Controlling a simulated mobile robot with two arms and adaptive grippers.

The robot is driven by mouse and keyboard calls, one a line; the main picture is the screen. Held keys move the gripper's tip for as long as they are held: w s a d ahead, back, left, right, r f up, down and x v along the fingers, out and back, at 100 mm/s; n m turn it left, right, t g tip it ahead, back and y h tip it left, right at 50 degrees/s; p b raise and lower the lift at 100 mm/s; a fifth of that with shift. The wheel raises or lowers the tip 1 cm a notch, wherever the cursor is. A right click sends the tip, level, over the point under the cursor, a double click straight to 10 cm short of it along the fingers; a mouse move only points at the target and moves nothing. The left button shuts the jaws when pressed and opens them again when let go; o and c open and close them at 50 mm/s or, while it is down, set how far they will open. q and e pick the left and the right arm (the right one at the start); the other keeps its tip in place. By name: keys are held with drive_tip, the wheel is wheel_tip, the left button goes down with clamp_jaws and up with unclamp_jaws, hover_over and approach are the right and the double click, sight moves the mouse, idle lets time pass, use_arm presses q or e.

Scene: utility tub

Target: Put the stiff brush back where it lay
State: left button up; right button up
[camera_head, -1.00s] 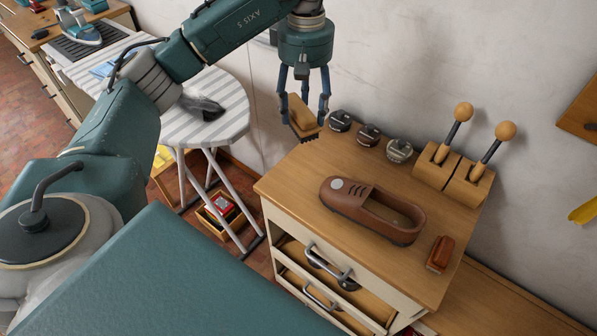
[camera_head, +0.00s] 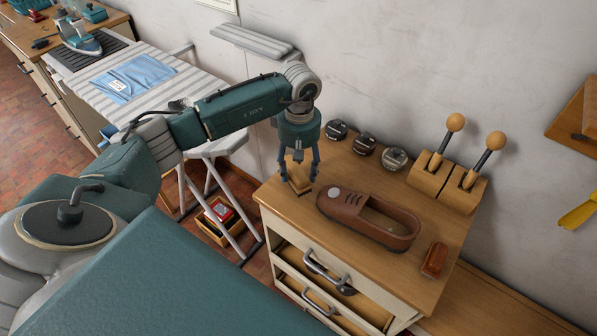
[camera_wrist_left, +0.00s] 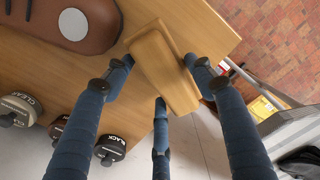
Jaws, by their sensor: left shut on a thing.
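The stiff brush (camera_head: 299,181) is a small wooden block with its bristle side down. My left gripper (camera_head: 299,168) points down and is shut on it, at the left back part of the cabinet top (camera_head: 285,203). The brush is at or just above the wood; I cannot tell whether it touches. In the left wrist view the brush (camera_wrist_left: 163,68) sits between the blue fingers of the gripper (camera_wrist_left: 160,78), with its pale wooden back towards the camera. Its bristles are mostly hidden. My right gripper is not in view.
A brown shoe (camera_head: 369,220) lies just right of the brush. Polish tins (camera_head: 364,144) stand along the wall, a wooden stand with two knobbed posts (camera_head: 447,187) at the back right, and a reddish-brown brush (camera_head: 434,260) at the front right. An ironing board (camera_head: 150,80) is on the left.

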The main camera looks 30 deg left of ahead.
use_arm(q)
wheel_tip(320, 180, down, 2)
drive_tip(key=shift+f, duration=0.2)
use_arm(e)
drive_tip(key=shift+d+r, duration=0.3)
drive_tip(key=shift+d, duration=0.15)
use_arm(q)
drive_tip(key=shift+f, duration=0.1)
drive_tip(key=shift+f, duration=0.15)
drive_tip(key=o, duration=1.1)
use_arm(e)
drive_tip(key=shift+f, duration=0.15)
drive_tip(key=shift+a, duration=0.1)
